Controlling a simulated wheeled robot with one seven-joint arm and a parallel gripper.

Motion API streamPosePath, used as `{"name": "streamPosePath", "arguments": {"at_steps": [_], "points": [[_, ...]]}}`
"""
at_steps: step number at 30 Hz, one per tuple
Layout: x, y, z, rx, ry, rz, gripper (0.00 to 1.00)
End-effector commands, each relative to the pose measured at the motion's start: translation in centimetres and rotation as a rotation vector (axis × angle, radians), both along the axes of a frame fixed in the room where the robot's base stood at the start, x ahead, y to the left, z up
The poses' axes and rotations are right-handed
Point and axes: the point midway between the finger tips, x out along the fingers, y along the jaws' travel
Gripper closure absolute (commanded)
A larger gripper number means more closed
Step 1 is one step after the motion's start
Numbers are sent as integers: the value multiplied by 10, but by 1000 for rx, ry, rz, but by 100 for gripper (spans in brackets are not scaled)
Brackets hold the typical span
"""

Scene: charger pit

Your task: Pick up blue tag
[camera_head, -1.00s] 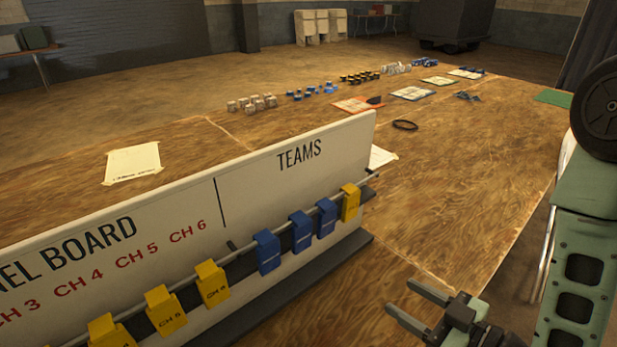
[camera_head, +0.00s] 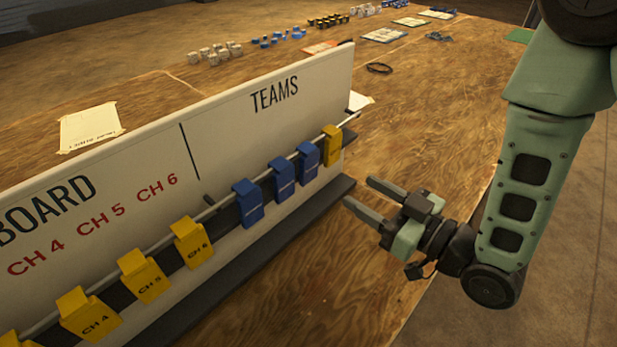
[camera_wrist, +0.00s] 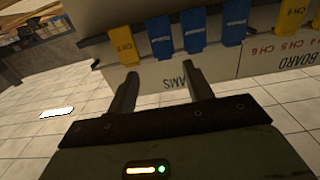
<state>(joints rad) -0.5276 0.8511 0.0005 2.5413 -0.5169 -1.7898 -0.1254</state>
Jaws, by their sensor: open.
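Three blue tags hang side by side on the rail of the white board: a left one (camera_head: 248,203), a middle one (camera_head: 283,179) and a right one (camera_head: 308,161). My gripper (camera_head: 358,192) is open and empty, to the right of the tags and apart from them, its fingers pointing toward the board. The wrist view shows the board upside down, with blue tags (camera_wrist: 160,37), (camera_wrist: 192,31) and (camera_wrist: 234,27) beyond the fingertips (camera_wrist: 161,80). The leftmost of these lies roughly ahead of the gap between the fingers. Nothing is between the fingers.
A yellow tag (camera_head: 332,145) hangs at the rail's right end, beside the blue ones. Several yellow tags, one marked CH 6 (camera_head: 193,243), hang to the left. The board (camera_head: 316,95) stands on a dark base (camera_head: 270,248). The wooden table (camera_head: 440,130) is clear right of the board.

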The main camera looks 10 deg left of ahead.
Motion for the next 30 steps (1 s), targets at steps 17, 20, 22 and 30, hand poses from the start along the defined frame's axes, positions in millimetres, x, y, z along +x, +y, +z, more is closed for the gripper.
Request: {"name": "streamPosePath", "arguments": {"at_steps": [17, 20, 22, 30], "points": [[25, 45, 2, 2, 3, -1, 49], [28, 51, 1, 2, 3, -1, 49], [30, 54, 1, 2, 3, -1, 49], [46, 86, 1, 2, 2, -1, 49]]}}
